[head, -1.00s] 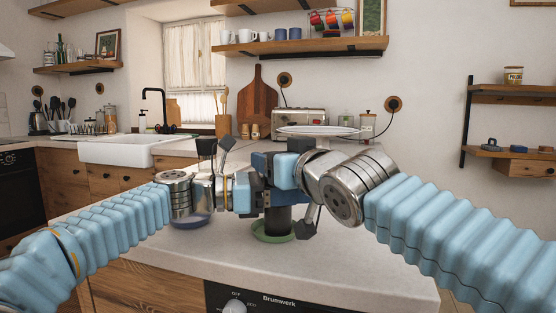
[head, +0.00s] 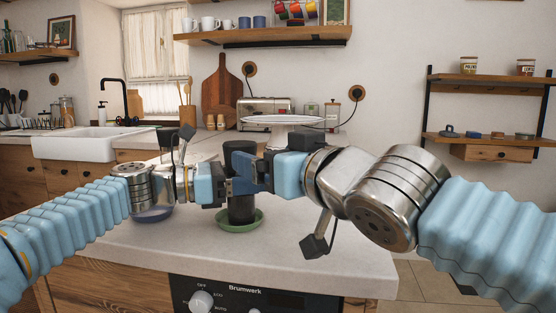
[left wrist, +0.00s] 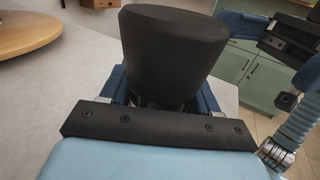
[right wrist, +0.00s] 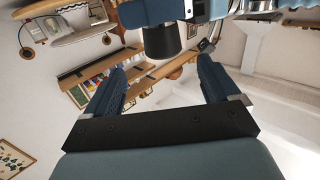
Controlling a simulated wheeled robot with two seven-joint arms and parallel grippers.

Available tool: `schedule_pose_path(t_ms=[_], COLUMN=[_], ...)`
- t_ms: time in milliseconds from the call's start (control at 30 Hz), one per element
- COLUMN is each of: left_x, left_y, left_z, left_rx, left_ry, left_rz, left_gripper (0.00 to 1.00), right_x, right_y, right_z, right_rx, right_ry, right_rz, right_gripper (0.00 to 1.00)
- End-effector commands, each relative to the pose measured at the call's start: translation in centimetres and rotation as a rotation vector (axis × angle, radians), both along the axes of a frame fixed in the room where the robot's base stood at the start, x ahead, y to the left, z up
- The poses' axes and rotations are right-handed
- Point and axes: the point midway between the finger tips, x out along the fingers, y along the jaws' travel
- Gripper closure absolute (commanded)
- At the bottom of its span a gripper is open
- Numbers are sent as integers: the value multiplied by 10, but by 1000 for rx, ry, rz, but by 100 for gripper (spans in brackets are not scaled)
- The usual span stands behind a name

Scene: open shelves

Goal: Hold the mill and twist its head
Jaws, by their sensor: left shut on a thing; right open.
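The mill (head: 241,208) is dark, nearly black, and stands upright over a green dish (head: 259,222) on the pale counter. Its head (head: 239,155) shows above the grippers, and its middle is partly hidden by fingers. My left gripper (head: 229,191) comes from the left and is shut on the mill's body. In the left wrist view the mill (left wrist: 172,52) rises wide between the jaws. My right gripper (head: 245,178) comes from the right at the mill's head, open. In the right wrist view its fingers are apart and empty, with a dark mill end (right wrist: 161,42) beyond their tips.
A blue dish (head: 153,215) lies behind my left wrist. A white plate on a stand (head: 285,120) and a toaster (head: 262,112) are behind the mill. The stove knob (head: 202,301) is below the counter's front edge. The front right counter is clear.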

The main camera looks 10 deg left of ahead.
Motion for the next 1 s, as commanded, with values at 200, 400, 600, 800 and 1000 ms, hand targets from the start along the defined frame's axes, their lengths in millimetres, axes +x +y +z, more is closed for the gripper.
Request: schedule_pose_path(t_ms=[200,400,600,800,1000], left_x=[0,0,0,0,-3], left_y=[0,0,0,0,7], left_z=[-1,-1,-1,0,0], left_rx=[0,0,0,0,0], left_ry=[1,1,1,1,0], left_rz=[0,0,0,0,2], left_gripper=[59,59,13,10,10], right_x=[-13,-14,-13,-13,-13], right_y=[-12,-12,-12,-12,-12], right_z=[0,0,0,0,0], right_rx=[0,0,0,0,0], right_ry=[0,0,0,0,0], right_rz=[0,0,0,0,0], right_gripper=[11,11,11,11,11])
